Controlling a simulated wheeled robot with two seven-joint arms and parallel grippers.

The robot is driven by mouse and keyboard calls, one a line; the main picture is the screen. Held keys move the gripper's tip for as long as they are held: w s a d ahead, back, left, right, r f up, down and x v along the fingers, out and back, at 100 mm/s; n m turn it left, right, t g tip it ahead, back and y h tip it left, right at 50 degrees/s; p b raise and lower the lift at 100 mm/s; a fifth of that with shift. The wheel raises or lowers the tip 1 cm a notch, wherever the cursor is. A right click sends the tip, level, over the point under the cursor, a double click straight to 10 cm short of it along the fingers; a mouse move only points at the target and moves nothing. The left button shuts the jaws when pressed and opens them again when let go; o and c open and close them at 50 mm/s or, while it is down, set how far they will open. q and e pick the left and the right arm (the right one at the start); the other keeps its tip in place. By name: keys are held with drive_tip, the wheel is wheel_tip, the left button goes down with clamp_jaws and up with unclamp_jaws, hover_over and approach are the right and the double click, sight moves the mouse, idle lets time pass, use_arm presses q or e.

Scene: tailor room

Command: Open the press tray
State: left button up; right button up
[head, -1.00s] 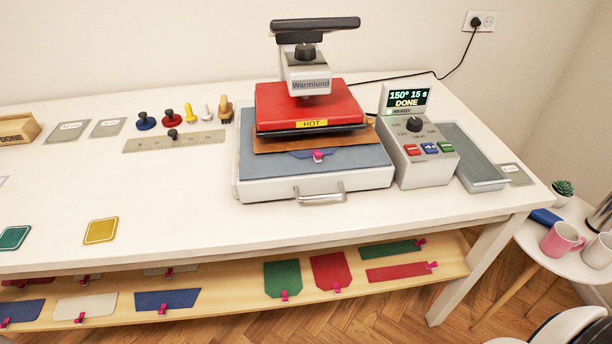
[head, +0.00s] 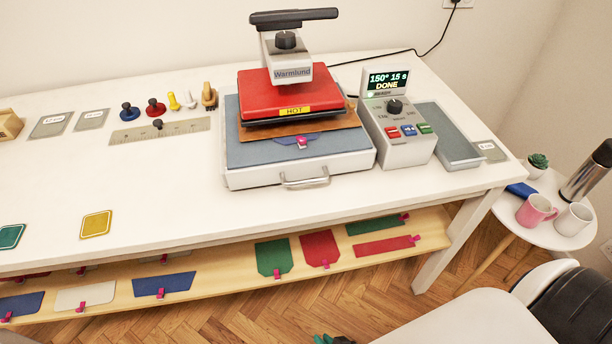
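The press tray (head: 245,177) is a white drawer-like base with a silver bar handle (head: 304,182) at its front and a blue-grey pad (head: 250,152) on top. It sits under the red heat plate (head: 270,97) labelled HOT, with its front part uncovered. A brown sheet (head: 330,124) and a dark blue piece with a pink clip (head: 302,143) lie on the pad. My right gripper (head: 332,340) barely shows as a dark tip at the bottom edge, well below the handle; its fingers are mostly cut off. My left gripper is out of view.
The control box (head: 405,150) reads 150°, 15 s, DONE. A grey metal tray (head: 447,135) stands right of it. Below is a wooden shelf (head: 225,257) with coloured fabric pieces. A side table (head: 540,232) holds mugs.

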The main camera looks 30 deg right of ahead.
drive_tip(key=w+d+r+m+t+h+p, duration=0.1)
drive_tip(key=w+r+m+t+h+p, duration=0.25)
drive_tip(key=r, duration=0.85)
drive_tip(key=w+d+r+m+t+h, duration=0.1)
drive_tip(key=w+r+m+t, duration=0.25)
drive_tip(key=r+m, duration=0.65)
drive_tip(key=w+d+r+m+t+h+p, duration=0.1)
drive_tip(key=w+r+m+t+h+p, duration=0.2)
drive_tip(key=r, duration=1.2)
use_arm(q)
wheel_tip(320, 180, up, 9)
drive_tip(key=p, duration=0.1)
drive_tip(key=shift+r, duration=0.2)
use_arm(e)
drive_tip(key=shift+y, duration=0.45)
drive_tip(key=x, duration=1.2)
drive_tip(key=shift+w+f, duration=0.2)
drive_tip(key=shift+a, duration=0.1)
drive_tip(key=shift+c, duration=0.2)
clamp_jaws()
